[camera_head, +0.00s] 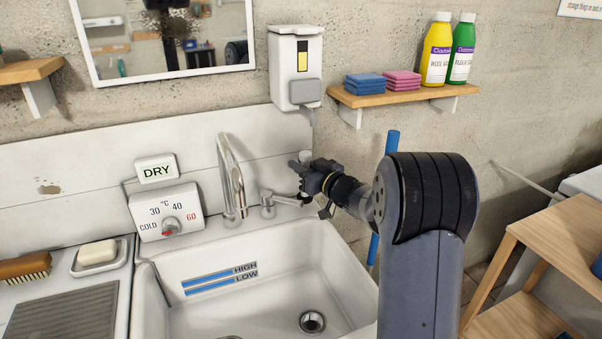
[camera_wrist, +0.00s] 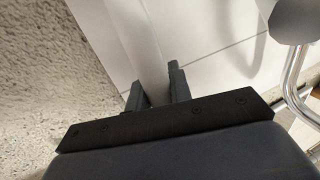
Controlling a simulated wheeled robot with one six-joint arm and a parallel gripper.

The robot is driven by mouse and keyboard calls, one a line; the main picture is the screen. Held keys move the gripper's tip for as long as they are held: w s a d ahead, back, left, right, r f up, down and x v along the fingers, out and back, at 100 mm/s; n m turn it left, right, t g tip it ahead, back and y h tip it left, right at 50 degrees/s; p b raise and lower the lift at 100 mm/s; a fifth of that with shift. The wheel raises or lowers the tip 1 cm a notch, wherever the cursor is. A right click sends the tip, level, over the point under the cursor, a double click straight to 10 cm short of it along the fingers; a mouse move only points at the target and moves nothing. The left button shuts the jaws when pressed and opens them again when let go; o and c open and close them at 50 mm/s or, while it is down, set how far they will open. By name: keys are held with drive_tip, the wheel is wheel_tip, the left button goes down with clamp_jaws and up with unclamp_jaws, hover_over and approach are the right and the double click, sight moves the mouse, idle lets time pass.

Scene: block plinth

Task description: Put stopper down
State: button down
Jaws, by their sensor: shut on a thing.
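My gripper (camera_head: 303,172) is at the back right of the sink, over the ledge beside the tap handle. Its fingers point left. In the wrist view, my gripper (camera_wrist: 157,84) is shut on a pale, smooth piece (camera_wrist: 148,58) that runs up between the two dark fingers. A small pale end (camera_head: 305,156) shows at the fingertips in the head view; it appears to be the stopper, but its full shape is hidden. A small dark round piece (camera_head: 303,197) is on the ledge below the gripper; I cannot tell what it is.
The white basin (camera_head: 346,291) has an open-looking drain (camera_head: 312,322). The chrome tap (camera_head: 234,180) and its handle (camera_head: 268,203) stand left of my gripper. A dispenser (camera_head: 296,75) hangs above, and a blue pole (camera_head: 392,143) stands to the right.

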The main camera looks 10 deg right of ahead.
drive_tip(key=shift+f, duration=0.8)
drive_tip(key=shift+w+f, duration=0.15)
drive_tip(key=shift+w, duration=0.05)
drive_tip(key=shift+f+b, duration=0.3)
drive_tip(key=shift+f, duration=0.1)
drive_tip(key=c, duration=1.3)
unclamp_jaws()
drive_tip(key=shift+r, duration=0.1)
